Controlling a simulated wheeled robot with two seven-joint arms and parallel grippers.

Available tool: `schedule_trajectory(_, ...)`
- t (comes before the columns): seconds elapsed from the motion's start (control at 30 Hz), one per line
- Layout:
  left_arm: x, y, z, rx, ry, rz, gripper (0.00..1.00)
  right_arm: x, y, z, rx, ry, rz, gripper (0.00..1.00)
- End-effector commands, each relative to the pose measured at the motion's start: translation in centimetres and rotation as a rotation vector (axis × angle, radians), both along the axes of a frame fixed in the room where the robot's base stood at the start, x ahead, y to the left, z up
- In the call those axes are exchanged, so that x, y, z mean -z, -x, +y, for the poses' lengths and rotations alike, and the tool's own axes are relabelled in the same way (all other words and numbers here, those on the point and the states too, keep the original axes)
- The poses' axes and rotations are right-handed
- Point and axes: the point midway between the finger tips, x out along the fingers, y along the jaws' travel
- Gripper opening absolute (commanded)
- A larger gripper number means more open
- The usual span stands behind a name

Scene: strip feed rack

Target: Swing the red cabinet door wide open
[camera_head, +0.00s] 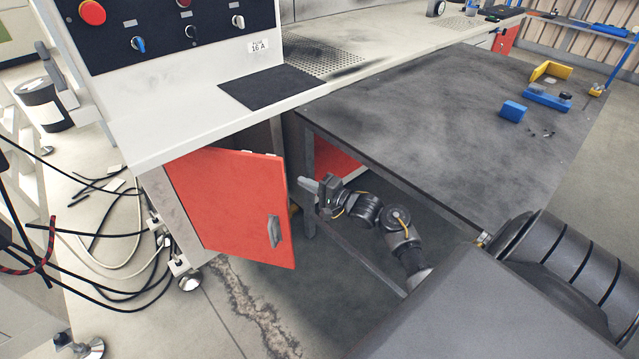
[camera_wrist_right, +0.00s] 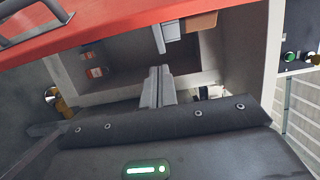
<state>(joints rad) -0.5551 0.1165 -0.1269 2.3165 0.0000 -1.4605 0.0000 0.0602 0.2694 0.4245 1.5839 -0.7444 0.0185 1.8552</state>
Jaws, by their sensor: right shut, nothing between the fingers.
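The red cabinet door (camera_head: 228,205) stands part-way open below the light worktop in the head view. Its grey handle (camera_head: 274,231) is near the free lower right edge. My right gripper (camera_head: 308,186) is to the right of the door, beside the opening, apart from the handle. In the wrist view the closed, empty fingers (camera_wrist_right: 157,86) point into the cabinet interior (camera_wrist_right: 115,70). The door's red edge (camera_wrist_right: 150,28) crosses the top of that view, with the handle (camera_wrist_right: 35,18) at upper left. My left gripper is not in view.
A dark-topped table (camera_head: 430,120) stands right of the cabinet, its leg (camera_head: 308,190) close to my right gripper. Another red panel (camera_head: 335,158) shows behind. Black and white cables (camera_head: 110,240) lie on the floor at left. Floor in front of the door is clear.

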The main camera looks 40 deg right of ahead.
Motion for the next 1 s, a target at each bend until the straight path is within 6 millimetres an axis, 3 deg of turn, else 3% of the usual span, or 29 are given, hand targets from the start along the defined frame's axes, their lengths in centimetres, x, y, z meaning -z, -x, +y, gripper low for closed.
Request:
schedule_trajectory(0.13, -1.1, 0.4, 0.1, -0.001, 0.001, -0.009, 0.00, 0.1, -2.9, 1.0, -0.001, -0.001, -0.002, 0.00)
schedule_trajectory(0.4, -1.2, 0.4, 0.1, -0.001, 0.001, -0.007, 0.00, 0.0, -0.7, 3.7, -0.001, 0.000, 0.000, 0.00)
schedule_trajectory(1.0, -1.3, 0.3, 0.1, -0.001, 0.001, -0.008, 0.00, 0.0, -0.4, 4.5, 0.001, 0.001, 0.000, 0.00)
